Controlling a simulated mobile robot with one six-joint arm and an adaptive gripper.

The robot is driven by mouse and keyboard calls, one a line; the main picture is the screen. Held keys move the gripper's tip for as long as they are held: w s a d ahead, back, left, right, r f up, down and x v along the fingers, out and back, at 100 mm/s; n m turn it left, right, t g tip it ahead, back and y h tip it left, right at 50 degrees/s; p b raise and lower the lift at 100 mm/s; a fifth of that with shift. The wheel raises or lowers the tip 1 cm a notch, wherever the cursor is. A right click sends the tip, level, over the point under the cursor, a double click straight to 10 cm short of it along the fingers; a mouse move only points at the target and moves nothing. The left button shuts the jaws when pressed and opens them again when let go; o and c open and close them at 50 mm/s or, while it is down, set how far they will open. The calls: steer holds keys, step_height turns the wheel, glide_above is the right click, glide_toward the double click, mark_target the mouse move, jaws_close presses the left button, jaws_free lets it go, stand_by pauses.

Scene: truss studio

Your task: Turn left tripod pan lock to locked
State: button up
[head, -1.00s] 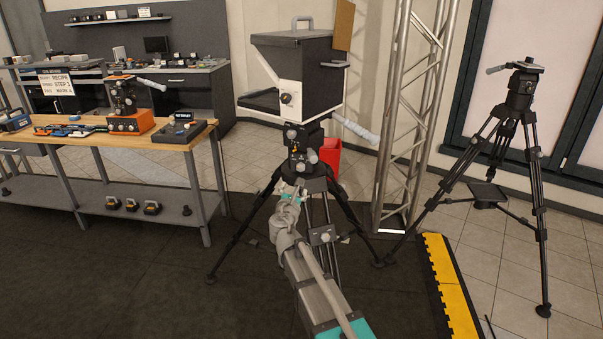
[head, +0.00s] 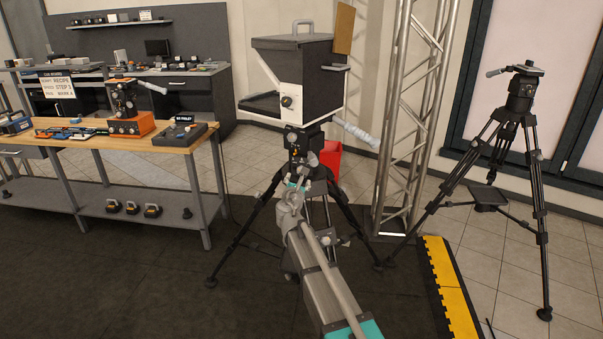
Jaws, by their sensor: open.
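The left tripod (head: 233,245) stands in the middle of the head view, with black spread legs. Its dark head (head: 297,140) carries a large black and white box-shaped camera unit (head: 305,70). Small round grey knobs show on the near side of the head; one knob (head: 312,159) sits low, just above my gripper. I cannot tell which knob is the pan lock or how it is turned. My gripper (head: 303,174) is open at the lower part of the head, seen from behind. My wrist and arm hide its fingertips, and whether it touches a knob cannot be told.
A pan handle (head: 356,132) sticks out to the right of the head. A metal truss (head: 400,120) and a red bin (head: 331,158) stand close behind. A second tripod (head: 520,95) is at right, a wooden workbench (head: 90,147) at left.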

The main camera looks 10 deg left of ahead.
steer(key=shift+w+d, duration=0.15)
steer(key=shift+w, duration=2.85)
jaws_close()
